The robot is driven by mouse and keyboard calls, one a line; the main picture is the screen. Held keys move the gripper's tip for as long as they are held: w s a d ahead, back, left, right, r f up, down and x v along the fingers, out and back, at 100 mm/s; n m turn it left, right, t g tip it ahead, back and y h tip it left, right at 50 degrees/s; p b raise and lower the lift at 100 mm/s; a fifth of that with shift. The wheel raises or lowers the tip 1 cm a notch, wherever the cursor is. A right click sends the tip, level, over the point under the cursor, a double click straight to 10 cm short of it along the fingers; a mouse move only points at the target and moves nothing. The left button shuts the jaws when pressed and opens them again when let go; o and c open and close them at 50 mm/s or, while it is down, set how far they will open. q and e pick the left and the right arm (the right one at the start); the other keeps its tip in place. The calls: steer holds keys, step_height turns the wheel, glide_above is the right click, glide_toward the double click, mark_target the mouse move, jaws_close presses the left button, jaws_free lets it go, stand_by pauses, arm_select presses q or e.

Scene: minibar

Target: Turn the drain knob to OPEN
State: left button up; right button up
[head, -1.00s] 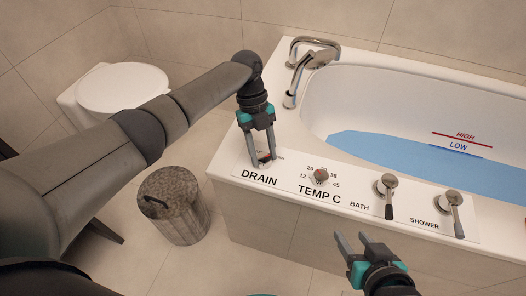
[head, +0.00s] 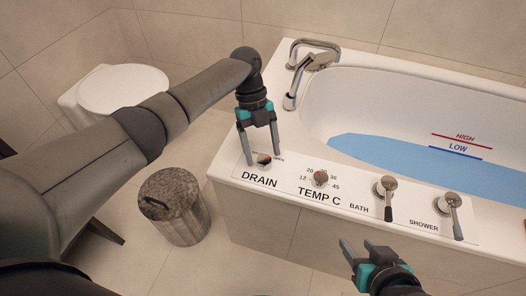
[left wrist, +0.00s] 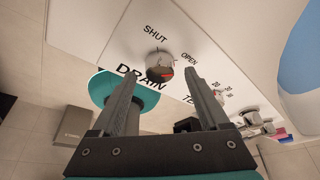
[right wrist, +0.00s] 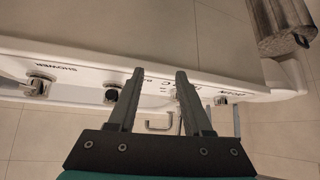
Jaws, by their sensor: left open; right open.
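The drain knob (head: 264,159) sits on the white control panel above the word DRAIN at the tub's near left corner. In the left wrist view the round metal knob (left wrist: 159,66) has a red mark on its right side, toward the OPEN label; the SHUT label lies up and left of it. The exact pointing is hard to read. My left gripper (head: 261,155) is open, its fingers spread either side of the knob and apart from it, as the left wrist view (left wrist: 160,78) also shows. My right gripper (head: 356,243) is open and empty in front of the tub.
The temperature knob (head: 320,179), bath lever (head: 386,188) and shower lever (head: 450,202) stand to the right on the same panel. A faucet (head: 312,65) stands at the tub's far left. Blue water (head: 390,158) is in the tub. A bin (head: 174,210) stands on the floor.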

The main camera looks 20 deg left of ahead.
arm_select(q)
steer(key=p+v, duration=0.1)
steer(key=v, duration=0.3)
steer(key=shift+r+p, duration=0.3)
steer(key=p+v, duration=0.3)
steer(key=v, duration=0.6)
steer(key=shift+w, duration=0.2)
arm_select(e)
steer(key=s+d+f+g+h, duration=0.1)
steer(key=s+d+f+g, duration=0.2)
steer(key=f+g, duration=0.1)
steer(key=shift+s+d+f+m+h, duration=0.3)
steer(key=shift+s+d+f+h, duration=0.1)
steer(key=shift+f, duration=0.3)
arm_select(q)
steer(key=shift+a, duration=0.15)
